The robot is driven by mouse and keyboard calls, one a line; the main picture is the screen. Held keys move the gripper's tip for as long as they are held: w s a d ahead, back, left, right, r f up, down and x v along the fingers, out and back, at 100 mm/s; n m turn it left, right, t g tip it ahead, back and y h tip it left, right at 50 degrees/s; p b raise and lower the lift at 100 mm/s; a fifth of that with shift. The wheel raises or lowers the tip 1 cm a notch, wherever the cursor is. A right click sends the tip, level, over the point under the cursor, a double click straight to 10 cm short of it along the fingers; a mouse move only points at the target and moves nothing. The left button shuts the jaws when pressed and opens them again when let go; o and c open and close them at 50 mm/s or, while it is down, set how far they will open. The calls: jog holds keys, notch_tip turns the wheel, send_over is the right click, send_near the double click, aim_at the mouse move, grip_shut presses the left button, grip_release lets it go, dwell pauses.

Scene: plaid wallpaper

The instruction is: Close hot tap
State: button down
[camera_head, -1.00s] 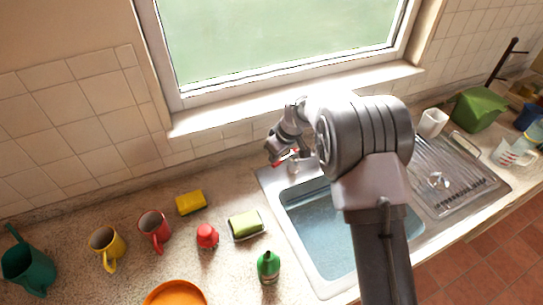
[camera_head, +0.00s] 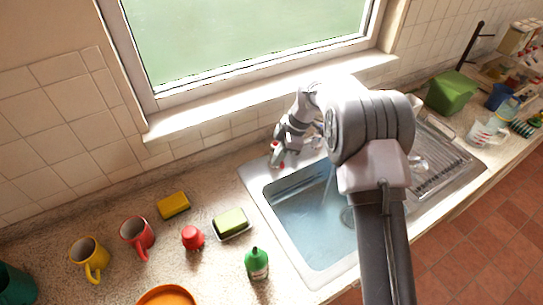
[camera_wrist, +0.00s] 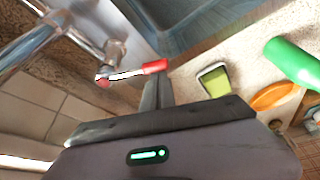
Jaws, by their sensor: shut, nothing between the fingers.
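The hot tap's lever with a red tip (camera_wrist: 154,67) shows in the wrist view, reaching from its chrome body (camera_wrist: 106,72) toward the basin side. Its red part (camera_head: 275,147) also shows in the head view at the sink's back left corner, partly hidden by my gripper. My gripper (camera_head: 279,160) is shut and empty, pointing down beside the lever. In the wrist view its fingers (camera_wrist: 157,88) end close to the red tip; I cannot tell whether they touch it. A thin stream of water (camera_head: 328,184) falls into the sink basin (camera_head: 305,215).
Mugs are farther left. The window sill (camera_head: 260,95) runs behind the tap. My arm hides part of the basin.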

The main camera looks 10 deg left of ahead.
jog(key=shift+w+d, duration=0.2)
jog(key=shift+d, duration=0.45)
jog(key=shift+a, duration=0.1)
